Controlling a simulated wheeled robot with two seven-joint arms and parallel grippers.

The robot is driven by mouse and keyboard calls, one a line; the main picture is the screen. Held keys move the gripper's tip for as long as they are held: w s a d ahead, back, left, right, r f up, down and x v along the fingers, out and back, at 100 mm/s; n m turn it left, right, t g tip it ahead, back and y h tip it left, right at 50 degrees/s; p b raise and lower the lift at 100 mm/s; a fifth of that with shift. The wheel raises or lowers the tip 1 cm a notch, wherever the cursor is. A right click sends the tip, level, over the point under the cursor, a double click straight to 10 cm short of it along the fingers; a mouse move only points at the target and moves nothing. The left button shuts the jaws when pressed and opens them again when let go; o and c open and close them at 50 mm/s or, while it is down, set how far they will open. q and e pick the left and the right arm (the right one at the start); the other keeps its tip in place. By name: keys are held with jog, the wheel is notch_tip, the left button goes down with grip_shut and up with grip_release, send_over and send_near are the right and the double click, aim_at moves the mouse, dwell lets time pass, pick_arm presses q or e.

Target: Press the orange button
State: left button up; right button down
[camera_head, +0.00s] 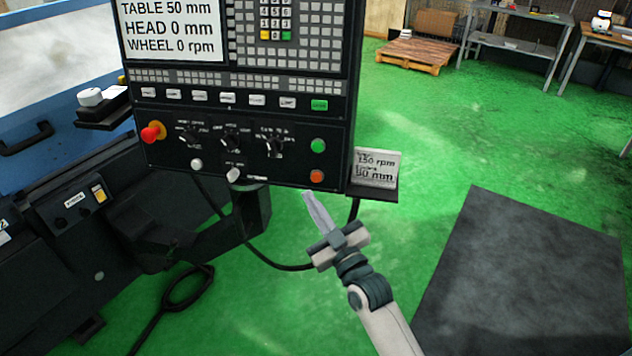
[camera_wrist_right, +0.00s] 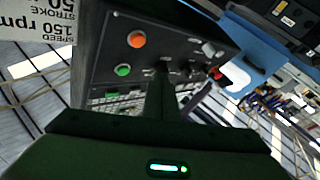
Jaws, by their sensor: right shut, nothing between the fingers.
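The orange button (camera_head: 316,177) is a small round button at the lower right of the black control panel (camera_head: 215,150), below a green button (camera_head: 319,145). My right gripper (camera_head: 308,197) is shut and empty. In the head view its tips show just below the panel's lower edge, a little below and left of the orange button. In the right wrist view the orange button (camera_wrist_right: 136,39) is in the upper middle, with the green button (camera_wrist_right: 123,70) below it. The shut fingers (camera_wrist_right: 163,75) point toward the panel, and I see no contact with the button. My left gripper is not in view.
A red emergency knob (camera_head: 153,132), several dials and white buttons sit left on the panel. A card (camera_head: 376,169) stands on a ledge at the panel's right. A cable hangs below. A dark mat (camera_head: 520,270) lies on the open green floor at right.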

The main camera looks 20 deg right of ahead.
jog(key=shift+w+d+f+b, duration=0.15)
jog(key=shift+w+d+b, duration=0.25)
jog(key=shift+w, duration=0.4)
jog(key=shift+w+d+f+b, duration=0.25)
jog(key=shift+w+d, duration=0.25)
jog(key=shift+w, duration=0.25)
jog(key=shift+w+d+f+b, duration=0.1)
jog(key=shift+w+d+b, duration=0.3)
jog(key=shift+w, duration=0.4)
jog(key=shift+w+d+f, duration=0.15)
jog(key=shift+w+d, duration=0.3)
jog(key=shift+w, duration=0.25)
dwell(1.5)
jog(key=shift+s+a+p, duration=0.4)
jog(key=shift+s+p, duration=0.15)
jog(key=shift+s, duration=0.2)
jog(key=shift+s+a+r+p, duration=0.2)
jog(key=shift+s+a+p, duration=0.25)
jog(key=shift+s, duration=0.25)
jog(key=shift+s+a+r+p, duration=0.2)
jog(key=shift+s+a+p, duration=0.25)
jog(key=shift+s, duration=0.3)
jog(key=shift+s+a+r+p, duration=0.2)
jog(key=shift+s+a+p, duration=0.15)
jog(key=shift+s+p, duration=0.3)
